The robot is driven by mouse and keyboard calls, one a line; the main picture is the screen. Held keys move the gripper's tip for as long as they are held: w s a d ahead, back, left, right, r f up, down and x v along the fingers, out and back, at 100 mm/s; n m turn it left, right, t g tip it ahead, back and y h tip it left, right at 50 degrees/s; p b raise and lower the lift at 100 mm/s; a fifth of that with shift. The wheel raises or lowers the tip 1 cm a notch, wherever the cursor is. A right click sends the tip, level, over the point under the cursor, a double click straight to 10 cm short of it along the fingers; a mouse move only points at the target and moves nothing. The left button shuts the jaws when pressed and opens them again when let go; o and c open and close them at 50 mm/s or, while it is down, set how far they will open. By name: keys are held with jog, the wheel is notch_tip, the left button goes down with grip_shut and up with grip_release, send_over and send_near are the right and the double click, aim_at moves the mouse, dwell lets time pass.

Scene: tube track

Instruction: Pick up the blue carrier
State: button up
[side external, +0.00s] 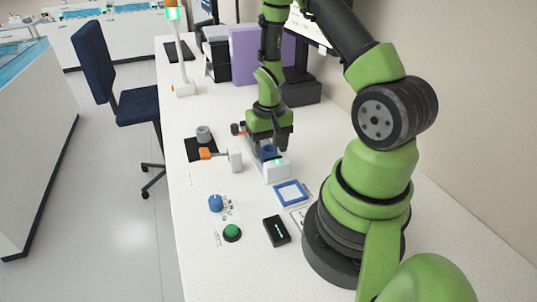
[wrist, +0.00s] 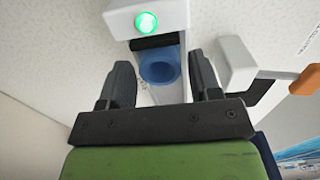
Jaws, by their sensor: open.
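The blue carrier (wrist: 160,68) is a small round blue piece with a hollow top. In the wrist view it sits on a white track, between the two dark fingers and just below a white block. In the side view the carrier (side external: 269,151) shows only in part beneath my gripper. My gripper (wrist: 162,85) is open, with one finger on each side of the carrier and apart from it. In the side view my gripper (side external: 268,146) points down over the track. Whether the fingertips are at the carrier's height is hard to tell.
A white block with a lit green light (side external: 277,171) stands at the track's near end. A white post with an orange handle (side external: 207,154) is left of it. A blue-framed pad (side external: 291,194), a blue knob (side external: 215,203), a green button (side external: 232,232) and a black box (side external: 276,231) lie nearer.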

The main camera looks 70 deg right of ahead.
jog(key=shift+r, duration=0.1)
jog(key=c, duration=0.6)
jog(key=shift+r, duration=2.7)
jog(key=shift+c, duration=0.2)
